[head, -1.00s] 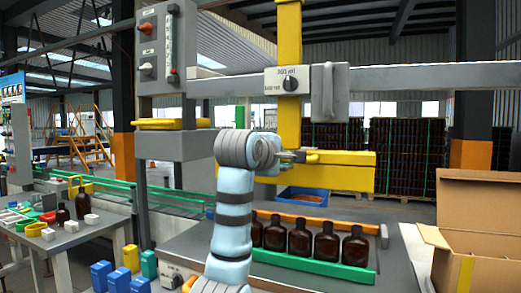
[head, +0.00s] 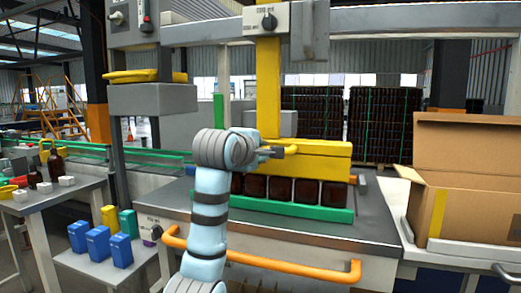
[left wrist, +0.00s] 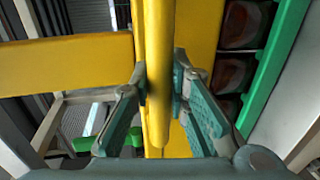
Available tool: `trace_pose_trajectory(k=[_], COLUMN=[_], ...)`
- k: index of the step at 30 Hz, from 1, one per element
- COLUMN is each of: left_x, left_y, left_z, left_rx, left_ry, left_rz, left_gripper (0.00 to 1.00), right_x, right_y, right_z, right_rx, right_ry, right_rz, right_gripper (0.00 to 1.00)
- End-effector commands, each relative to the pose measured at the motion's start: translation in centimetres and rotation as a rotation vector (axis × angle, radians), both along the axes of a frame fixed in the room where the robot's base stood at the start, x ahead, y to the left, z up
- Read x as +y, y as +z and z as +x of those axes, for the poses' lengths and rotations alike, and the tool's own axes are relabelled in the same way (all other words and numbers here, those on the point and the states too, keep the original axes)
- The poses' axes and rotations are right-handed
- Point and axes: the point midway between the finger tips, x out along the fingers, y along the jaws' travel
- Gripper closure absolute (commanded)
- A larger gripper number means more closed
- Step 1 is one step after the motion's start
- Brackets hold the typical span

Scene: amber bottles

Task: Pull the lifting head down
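The lifting head (head: 315,162) is a yellow crossbeam on a yellow upright. It sits low over a row of dark amber bottles (head: 279,188), hiding their necks and shoulders; whether it touches them I cannot tell. A yellow handle bar (left wrist: 158,25) sticks out from its left part. My left gripper (head: 268,153) is at this handle. In the left wrist view my left gripper (left wrist: 160,80) has one finger on each side of the bar, the tips against it. My right gripper is not in view.
A green rail (head: 290,208) runs in front of the bottles, and an orange bar (head: 290,269) along the bench's front edge. An open cardboard box (head: 475,190) stands at right. Blue, yellow and green blocks (head: 98,240) stand at lower left.

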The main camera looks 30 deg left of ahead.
Motion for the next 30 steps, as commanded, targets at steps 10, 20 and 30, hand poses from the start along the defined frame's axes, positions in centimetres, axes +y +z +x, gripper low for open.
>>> trace_pose_trajectory(k=[10,20,30], left_x=[0.0,-0.7,-1.3], left_y=[-0.1,1.0,1.5], left_z=[0.0,-4.2,-7.2], left_rx=[0.001,-0.003,0.002], left_ry=[0.001,0.001,0.000], left_rz=[0.000,0.002,0.000], left_gripper=[0.64,0.64,0.64], right_x=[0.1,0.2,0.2], right_y=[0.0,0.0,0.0], right_z=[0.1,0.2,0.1], right_rx=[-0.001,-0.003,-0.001], right_ry=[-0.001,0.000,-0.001], right_rz=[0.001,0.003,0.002], right_gripper=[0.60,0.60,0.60])
